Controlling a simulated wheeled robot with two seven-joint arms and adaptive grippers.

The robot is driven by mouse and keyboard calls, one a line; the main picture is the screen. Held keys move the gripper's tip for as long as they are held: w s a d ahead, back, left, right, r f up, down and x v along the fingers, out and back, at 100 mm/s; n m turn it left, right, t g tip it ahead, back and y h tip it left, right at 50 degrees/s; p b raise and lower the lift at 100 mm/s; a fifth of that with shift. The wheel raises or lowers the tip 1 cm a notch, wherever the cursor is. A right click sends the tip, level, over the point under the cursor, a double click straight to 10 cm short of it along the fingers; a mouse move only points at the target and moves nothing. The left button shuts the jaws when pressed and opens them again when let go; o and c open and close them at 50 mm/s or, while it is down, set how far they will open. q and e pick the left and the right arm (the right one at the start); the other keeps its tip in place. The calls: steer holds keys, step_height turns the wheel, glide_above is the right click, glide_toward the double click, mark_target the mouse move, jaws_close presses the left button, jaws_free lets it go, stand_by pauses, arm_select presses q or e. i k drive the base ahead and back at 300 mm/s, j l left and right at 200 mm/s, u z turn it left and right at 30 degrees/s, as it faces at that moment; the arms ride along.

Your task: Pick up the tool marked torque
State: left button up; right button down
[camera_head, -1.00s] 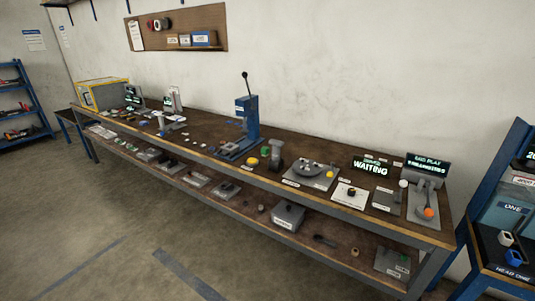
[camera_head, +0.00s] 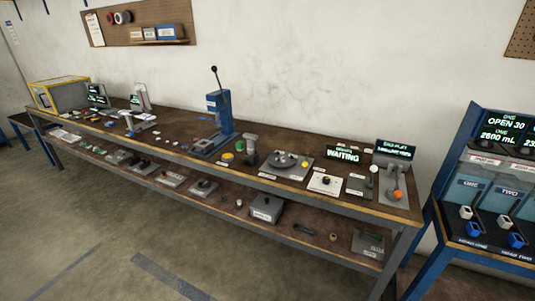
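No tool with a readable "torque" mark shows in the head view; the labels are too small to read. A long brown workbench (camera_head: 290,139) runs along the wall and holds several small tools and fixtures. A grey upright tool (camera_head: 250,150) stands on the bench right of the blue lever press (camera_head: 219,118). A dark elongated item (camera_head: 304,229) lies on the lower shelf (camera_head: 215,207), too small to identify. Neither of my grippers is in view.
A "WAITING" display (camera_head: 343,155) stands towards the bench's right end. A blue dispenser stand (camera_head: 490,190) with screens is at the far right. A yellow-framed box (camera_head: 60,93) sits at the left end. The floor (camera_head: 90,240) in front is clear.

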mark_target(251, 138)
steer(key=i+l, duration=0.15)
steer(key=i, duration=0.25)
steer(key=i+l, duration=0.2)
steer(key=i, duration=0.2)
steer(key=i+l, duration=0.15)
steer(key=i, duration=0.25)
steer(key=i+l, duration=0.2)
steer(key=i, duration=0.25)
